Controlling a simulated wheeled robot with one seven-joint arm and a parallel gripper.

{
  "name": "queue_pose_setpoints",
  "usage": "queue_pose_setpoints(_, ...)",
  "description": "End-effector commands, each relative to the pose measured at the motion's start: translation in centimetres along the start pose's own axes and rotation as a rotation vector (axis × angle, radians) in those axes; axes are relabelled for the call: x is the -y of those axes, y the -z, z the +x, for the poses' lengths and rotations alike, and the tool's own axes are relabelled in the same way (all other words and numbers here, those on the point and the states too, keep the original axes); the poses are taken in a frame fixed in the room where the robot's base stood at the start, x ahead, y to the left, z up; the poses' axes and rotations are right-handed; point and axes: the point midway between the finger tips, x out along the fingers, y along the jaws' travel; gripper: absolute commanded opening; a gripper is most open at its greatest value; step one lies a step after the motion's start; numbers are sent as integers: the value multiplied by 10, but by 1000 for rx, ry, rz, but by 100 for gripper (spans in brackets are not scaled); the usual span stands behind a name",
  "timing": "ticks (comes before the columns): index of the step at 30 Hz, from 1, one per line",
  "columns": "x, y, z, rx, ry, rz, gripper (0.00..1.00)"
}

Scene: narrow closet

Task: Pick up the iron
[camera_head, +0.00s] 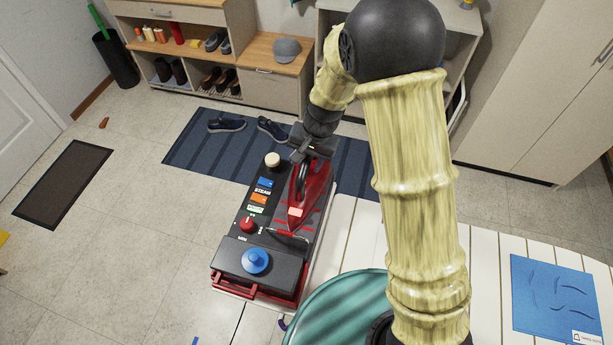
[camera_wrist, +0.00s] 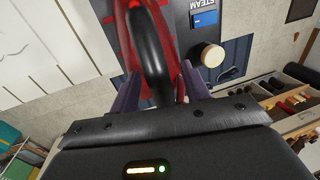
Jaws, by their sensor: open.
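The red iron (camera_head: 305,196) with a dark handle rests on the right side of the black and red steam station, in the middle of the head view. The steam station (camera_head: 283,258) has a blue knob, a red knob and a cream knob. My gripper (camera_head: 305,152) is at the far end of the iron, over its handle. In the wrist view, my gripper's two purple fingers (camera_wrist: 159,88) stand apart, one on each side of the black handle (camera_wrist: 152,52). I cannot tell whether either finger touches it. The iron's red body (camera_wrist: 125,30) shows beside the handle.
A white slatted board (camera_head: 490,265) lies right of the station, with a blue folded cloth (camera_head: 560,298) on it. A teal round object (camera_head: 335,312) is in front. A striped rug (camera_head: 200,150) with dark shoes and a shoe bench (camera_head: 275,85) are behind. Floor at left is mostly clear.

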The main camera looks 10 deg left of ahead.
Motion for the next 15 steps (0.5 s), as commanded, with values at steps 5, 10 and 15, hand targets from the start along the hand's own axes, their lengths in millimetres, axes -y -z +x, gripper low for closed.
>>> queue_pose_setpoints(5, 0, 0, 0, 0, 0, 0, 47)
queue_pose_setpoints(10, 0, 0, 0, 0, 0, 0, 47)
queue_pose_setpoints(15, 0, 0, 0, 0, 0, 0, 37)
